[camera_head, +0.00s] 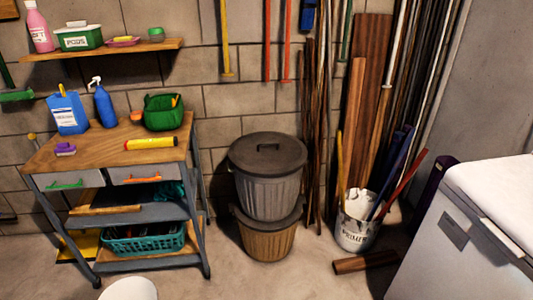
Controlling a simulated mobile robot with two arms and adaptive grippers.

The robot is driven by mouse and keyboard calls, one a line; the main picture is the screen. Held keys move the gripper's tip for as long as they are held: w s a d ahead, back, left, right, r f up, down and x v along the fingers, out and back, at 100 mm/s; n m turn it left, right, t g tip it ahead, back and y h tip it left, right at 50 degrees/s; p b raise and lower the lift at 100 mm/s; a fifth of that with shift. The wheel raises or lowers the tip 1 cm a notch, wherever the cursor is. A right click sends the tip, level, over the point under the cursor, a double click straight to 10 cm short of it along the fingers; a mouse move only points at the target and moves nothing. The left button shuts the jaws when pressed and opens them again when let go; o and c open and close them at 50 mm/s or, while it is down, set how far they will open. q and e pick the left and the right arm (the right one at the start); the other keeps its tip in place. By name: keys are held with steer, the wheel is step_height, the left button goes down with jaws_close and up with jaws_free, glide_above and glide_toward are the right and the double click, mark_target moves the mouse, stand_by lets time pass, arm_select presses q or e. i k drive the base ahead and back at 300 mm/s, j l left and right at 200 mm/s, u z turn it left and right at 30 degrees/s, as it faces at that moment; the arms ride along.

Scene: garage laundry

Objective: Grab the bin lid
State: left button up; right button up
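The bin lid (268,152) is dark grey and round, with a raised bar handle (268,147) across its middle. It sits flat on top of a grey ribbed bin (269,195). That bin stands on a brown bin (268,241), which rests on the floor by the back wall. Neither of my grippers shows in the head view.
A wooden-topped cart (100,152) with bottles and a teal basket (145,239) stands left of the bins. A white bucket of sticks (356,232) and a wood block (365,262) are to the right. A white chest (470,235) fills the right front. Floor before the bins is clear.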

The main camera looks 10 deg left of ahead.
mark_target(260, 154)
steer(key=i+l+u, duration=0.1)
steer(key=i, duration=0.35)
steer(key=i+l+u, duration=0.15)
steer(key=i, duration=0.3)
